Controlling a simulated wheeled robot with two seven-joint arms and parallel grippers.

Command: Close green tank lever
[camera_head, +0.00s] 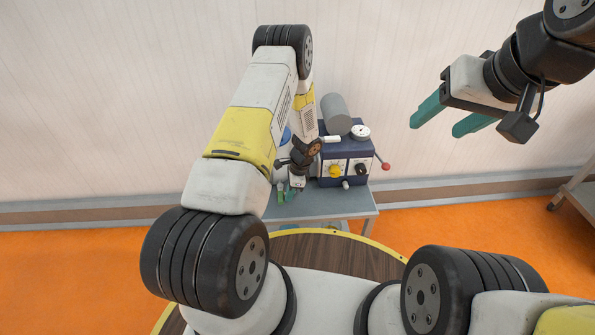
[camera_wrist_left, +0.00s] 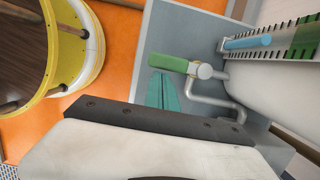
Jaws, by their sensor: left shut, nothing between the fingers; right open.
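The green lever (camera_wrist_left: 168,62) sticks out to the left from a pale valve on a grey pipe (camera_wrist_left: 212,100) in the left wrist view. The pipe runs to a white tank (camera_wrist_left: 275,85) at the right. My left gripper (camera_wrist_left: 163,92) has its teal fingers together and empty, just below the lever in that view. I cannot tell whether they touch it. In the head view my left gripper (camera_head: 290,195) is low over the grey table, and my arm hides most of the tank. My right gripper (camera_head: 434,128) is open and empty, raised at the upper right.
A blue machine (camera_head: 345,153) with a grey cylinder, yellow knob and red-ended handle stands on the grey table (camera_head: 345,205), right of my left gripper. A gauge with a blue bar (camera_wrist_left: 250,43) is beside the tank.

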